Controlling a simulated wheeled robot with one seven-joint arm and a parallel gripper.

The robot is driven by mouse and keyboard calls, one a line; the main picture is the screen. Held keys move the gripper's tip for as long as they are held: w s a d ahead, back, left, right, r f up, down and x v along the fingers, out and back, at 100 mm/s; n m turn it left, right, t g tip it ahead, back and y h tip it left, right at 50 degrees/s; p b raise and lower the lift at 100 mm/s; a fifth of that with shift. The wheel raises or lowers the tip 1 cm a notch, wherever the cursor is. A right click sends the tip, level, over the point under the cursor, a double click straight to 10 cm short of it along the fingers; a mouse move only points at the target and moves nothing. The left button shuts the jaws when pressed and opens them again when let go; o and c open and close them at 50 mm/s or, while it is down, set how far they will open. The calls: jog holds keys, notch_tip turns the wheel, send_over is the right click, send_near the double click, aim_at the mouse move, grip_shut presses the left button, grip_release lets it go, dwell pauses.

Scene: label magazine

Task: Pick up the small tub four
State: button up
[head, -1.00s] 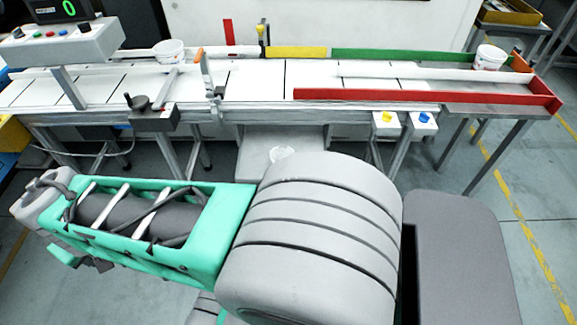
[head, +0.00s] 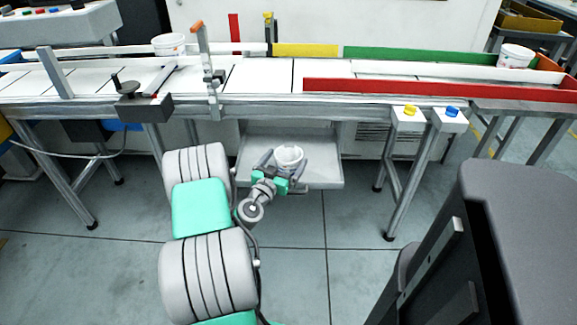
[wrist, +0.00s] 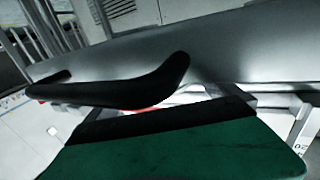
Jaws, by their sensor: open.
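A small white tub (head: 290,155) stands on the low grey shelf under the conveyor in the head view. My gripper (head: 284,163) is open, with one finger on each side of this tub; whether they touch it I cannot tell. In the wrist view a black finger (wrist: 120,92) crosses above my green gripper body, and a bit of red and white shows behind it. A second white tub (head: 168,45) is at the back left of the conveyor, and a third (head: 515,56) is at its right end. No number is readable on any tub.
The conveyor table (head: 270,76) runs above and behind the low shelf (head: 326,172). A red rail (head: 430,89) lines the table's front right. The floor before the shelf is open.

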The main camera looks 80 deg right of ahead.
jog(key=d, duration=0.2)
jog(key=shift+s+d, duration=0.25)
jog(key=shift+d, duration=0.1)
jog(key=shift+c, duration=0.3)
jog(key=c, duration=1.1)
